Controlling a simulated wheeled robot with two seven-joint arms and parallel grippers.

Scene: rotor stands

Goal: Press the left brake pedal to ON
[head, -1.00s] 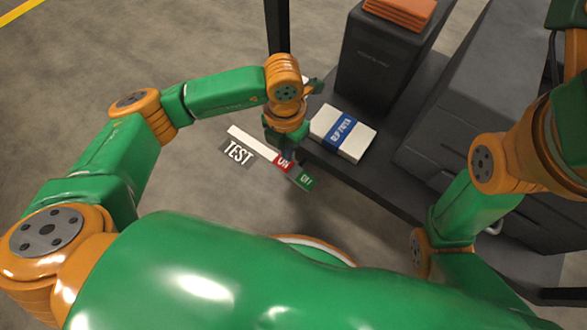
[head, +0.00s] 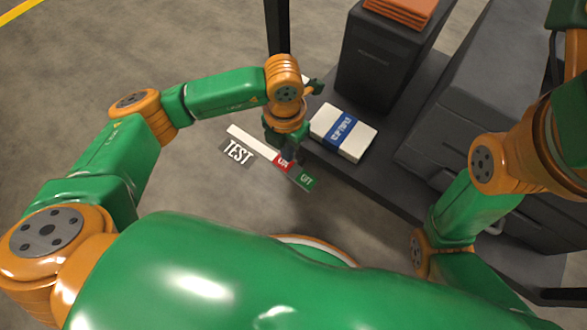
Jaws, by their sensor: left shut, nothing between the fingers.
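The brake pedal's labels show low at the left edge of the dark stand: a red ON label (head: 283,163), a green OFF label (head: 305,179) and a grey TEST plate (head: 237,152) beside a white strip (head: 250,140). The pedal itself is hidden behind my left gripper and wrist, or too small to tell. My left gripper (head: 289,154) points down just above the ON label, shut and empty. I cannot tell whether it touches anything. My right arm comes in from the right; its gripper is out of sight.
A white paper pack with a blue band (head: 354,125) lies on the dark shelf (head: 375,178). A tall black box (head: 378,62) with orange items (head: 402,10) on top stands behind it. A black post (head: 277,27) rises near my left wrist. Floor at left is clear.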

